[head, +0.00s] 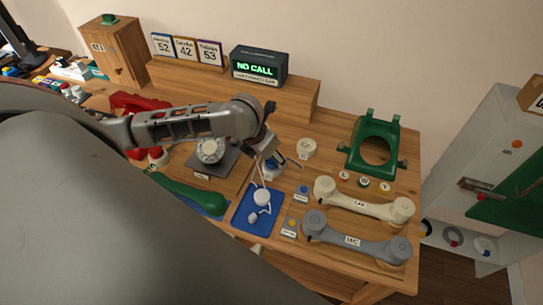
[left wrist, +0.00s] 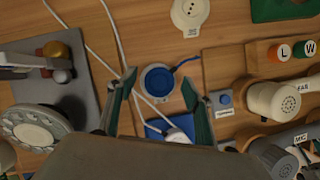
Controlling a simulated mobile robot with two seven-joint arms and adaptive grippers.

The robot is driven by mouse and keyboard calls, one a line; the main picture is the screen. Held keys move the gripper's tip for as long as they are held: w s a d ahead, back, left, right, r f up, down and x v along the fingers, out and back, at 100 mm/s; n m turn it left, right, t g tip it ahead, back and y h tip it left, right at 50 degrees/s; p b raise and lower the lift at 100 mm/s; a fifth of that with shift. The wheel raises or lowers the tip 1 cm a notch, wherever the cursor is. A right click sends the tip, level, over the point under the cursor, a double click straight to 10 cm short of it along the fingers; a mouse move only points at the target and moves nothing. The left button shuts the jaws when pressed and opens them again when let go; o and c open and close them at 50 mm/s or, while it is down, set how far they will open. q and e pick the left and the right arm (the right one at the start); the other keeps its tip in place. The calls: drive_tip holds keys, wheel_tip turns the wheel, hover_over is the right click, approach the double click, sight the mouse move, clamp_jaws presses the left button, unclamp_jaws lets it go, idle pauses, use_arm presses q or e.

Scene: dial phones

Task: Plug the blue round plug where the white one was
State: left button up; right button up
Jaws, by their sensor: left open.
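The blue round plug (left wrist: 158,80) shows as a blue disc inside a white ring, with a short blue cord running to the upper right. In the head view the blue plug (head: 272,163) is partly covered by my left gripper (head: 265,156). My left gripper (left wrist: 158,82) is open, with one finger on either side of the plug. I cannot tell whether the fingers touch it. A white round plug (head: 262,196) with a white cord lies on the blue mat (head: 244,225). A pale round socket (left wrist: 189,12) stands beyond the blue plug, empty. My right gripper is out of view.
A grey-based dial phone (head: 209,152) stands left of the gripper. The cream handset (head: 362,203) and grey handset (head: 350,241) lie at right. A green phone frame (head: 372,145) stands behind them. White cords (left wrist: 112,45) pass close to my left finger.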

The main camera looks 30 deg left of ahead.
use_arm(q)
drive_tip(key=v, duration=1.2)
idle(0.4)
